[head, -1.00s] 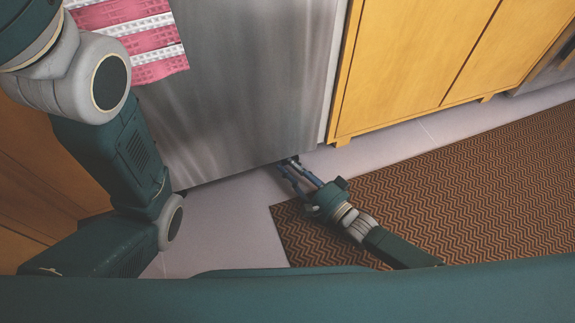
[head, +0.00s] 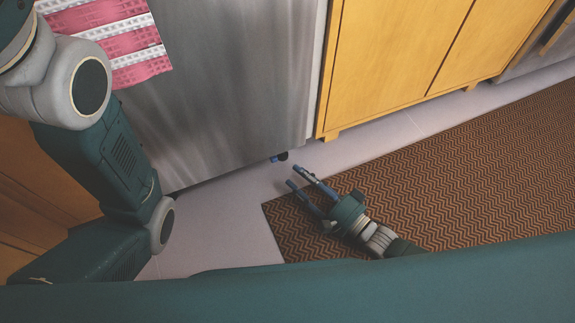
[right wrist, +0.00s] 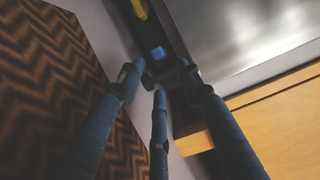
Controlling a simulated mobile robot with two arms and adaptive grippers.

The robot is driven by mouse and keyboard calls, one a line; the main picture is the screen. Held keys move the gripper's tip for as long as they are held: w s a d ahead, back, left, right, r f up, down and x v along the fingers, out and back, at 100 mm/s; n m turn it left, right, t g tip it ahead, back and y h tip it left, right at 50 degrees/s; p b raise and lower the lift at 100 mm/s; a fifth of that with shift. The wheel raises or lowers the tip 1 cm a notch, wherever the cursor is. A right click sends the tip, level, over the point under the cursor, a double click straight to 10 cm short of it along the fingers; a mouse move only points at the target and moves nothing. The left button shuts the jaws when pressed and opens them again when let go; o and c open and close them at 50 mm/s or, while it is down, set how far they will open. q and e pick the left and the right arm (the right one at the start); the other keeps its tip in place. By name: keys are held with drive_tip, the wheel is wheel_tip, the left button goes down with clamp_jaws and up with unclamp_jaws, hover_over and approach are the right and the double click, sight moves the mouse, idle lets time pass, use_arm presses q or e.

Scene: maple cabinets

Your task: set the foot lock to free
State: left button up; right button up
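The foot lock appears as a small dark part with a bluish patch (head: 279,157) at the bottom edge of the steel appliance (head: 235,80), near its right corner. In the right wrist view a blue piece (right wrist: 158,53) sits in the dark gap under the appliance, with a yellow piece (right wrist: 139,9) farther along. I cannot tell the lock's setting. My right gripper (head: 297,177) is low over the floor, just in front of the lock and apart from it. Its fingers are spread and empty. My left arm shows at the left; its gripper is out of view.
A brown zigzag mat (head: 430,175) lies under and right of my right gripper. Yellow-wood cabinets (head: 390,60) stand right of the appliance. A pink and white towel (head: 110,40) hangs on the appliance front. Bare pale floor (head: 225,215) lies in front of it.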

drive_tip(key=v, duration=0.4)
drive_tip(key=shift+d, duration=0.1)
idle(0.5)
